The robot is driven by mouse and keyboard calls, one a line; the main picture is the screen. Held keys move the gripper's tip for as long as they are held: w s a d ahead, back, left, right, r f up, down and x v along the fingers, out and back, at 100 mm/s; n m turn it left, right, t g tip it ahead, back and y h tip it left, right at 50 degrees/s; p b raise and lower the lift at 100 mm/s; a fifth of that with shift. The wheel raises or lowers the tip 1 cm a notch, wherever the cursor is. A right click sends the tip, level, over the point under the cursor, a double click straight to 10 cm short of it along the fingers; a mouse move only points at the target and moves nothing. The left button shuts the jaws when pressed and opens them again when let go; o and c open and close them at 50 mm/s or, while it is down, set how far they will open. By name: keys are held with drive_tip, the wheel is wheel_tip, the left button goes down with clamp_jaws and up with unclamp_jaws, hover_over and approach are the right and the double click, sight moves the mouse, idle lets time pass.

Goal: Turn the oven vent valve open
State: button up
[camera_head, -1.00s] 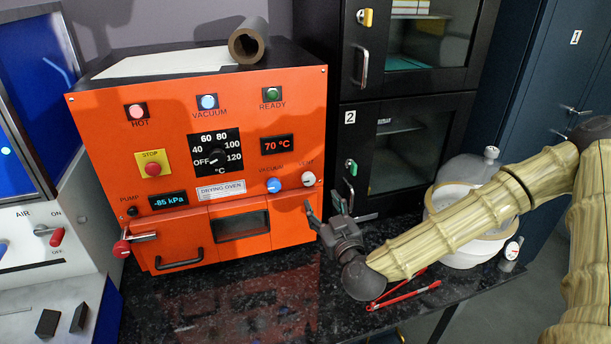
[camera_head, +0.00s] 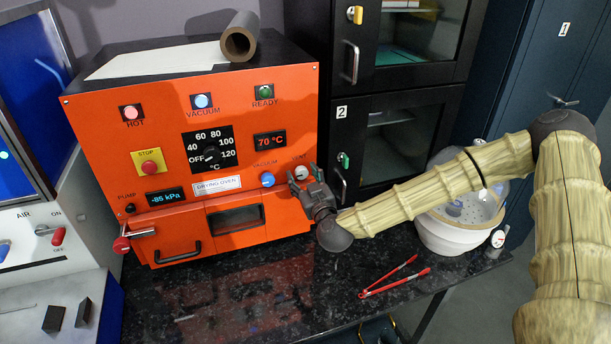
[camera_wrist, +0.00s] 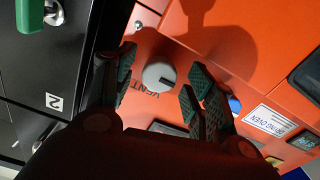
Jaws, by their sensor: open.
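The orange drying oven (camera_head: 100,110) stands on the dark speckled bench. Its vent valve is a small white-grey round knob (camera_head: 301,173) at the right of the front panel, under the label VENT. In the wrist view the knob (camera_wrist: 159,76) shows a dark line on its face and lies between the fingers. My gripper (camera_head: 302,182) is open at the oven's right front, facing the panel. In the wrist view my gripper (camera_wrist: 160,95) has one finger on each side of the knob. I cannot tell whether either finger touches it.
A blue vacuum knob (camera_head: 267,179) is just left of the vent knob. A black cabinet (camera_head: 400,140) stands close on the right. Red tongs (camera_head: 395,277) and a white tub (camera_head: 450,235) are on the bench. The display (camera_head: 170,197) reads -85 kPa.

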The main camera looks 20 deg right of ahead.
drive_tip(key=c, duration=1.1)
drive_tip(key=shift+o, duration=0.2)
drive_tip(key=shift+d, duration=0.1)
drive_tip(key=shift+m+b, duration=0.3)
drive_tip(key=shift+b, duration=0.15)
drive_tip(key=m+b, duration=0.2)
drive_tip(key=b, duration=0.1)
drive_tip(key=shift+f+m, duration=0.15)
drive_tip(key=shift+m, duration=0.15)
drive_tip(key=shift+m+b, duration=1.8)
drive_tip(key=shift+m, duration=0.3)
drive_tip(key=shift+r, duration=0.2)
